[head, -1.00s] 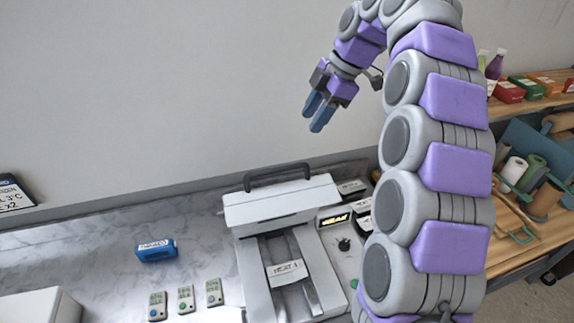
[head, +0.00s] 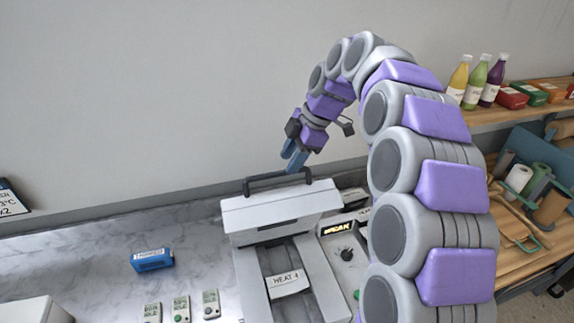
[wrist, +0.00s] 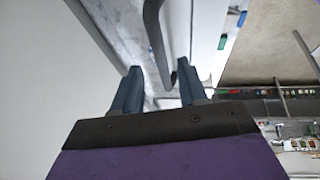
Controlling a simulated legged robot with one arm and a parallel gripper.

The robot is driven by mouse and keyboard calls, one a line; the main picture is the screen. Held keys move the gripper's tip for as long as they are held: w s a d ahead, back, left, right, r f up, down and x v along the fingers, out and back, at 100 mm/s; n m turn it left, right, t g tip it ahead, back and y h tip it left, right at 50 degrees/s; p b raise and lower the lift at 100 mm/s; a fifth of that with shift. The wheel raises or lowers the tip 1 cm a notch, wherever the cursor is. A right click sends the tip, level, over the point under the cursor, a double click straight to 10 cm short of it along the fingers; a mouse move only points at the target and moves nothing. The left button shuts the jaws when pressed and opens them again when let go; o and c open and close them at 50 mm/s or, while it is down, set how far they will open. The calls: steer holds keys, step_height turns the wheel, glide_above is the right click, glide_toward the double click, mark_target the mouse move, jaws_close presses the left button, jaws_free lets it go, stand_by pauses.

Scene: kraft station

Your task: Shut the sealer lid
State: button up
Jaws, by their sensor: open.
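The sealer (head: 252,285) stands on the marble counter, with its pale lid (head: 282,211) raised at the back. A dark handle (head: 262,181) arches up from the lid's top edge. A label reading "HEAT 4" (head: 288,282) lies in the sealer's middle channel. My gripper (head: 292,160) points down just above the right end of the handle. In the wrist view the two blue fingers (wrist: 158,72) are apart with nothing held, and the dark handle (wrist: 155,40) shows beyond and between the tips. Whether they touch it I cannot tell.
A blue block (head: 153,260) and several small meters (head: 181,308) lie left of the sealer. A control panel with a knob (head: 346,254) is at its right. Bottles (head: 477,82) and rolls (head: 536,178) stand on wooden shelving at right. The wall is close behind.

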steer(key=shift+x, duration=1.5)
steer(key=shift+c, duration=0.3)
jaws_close()
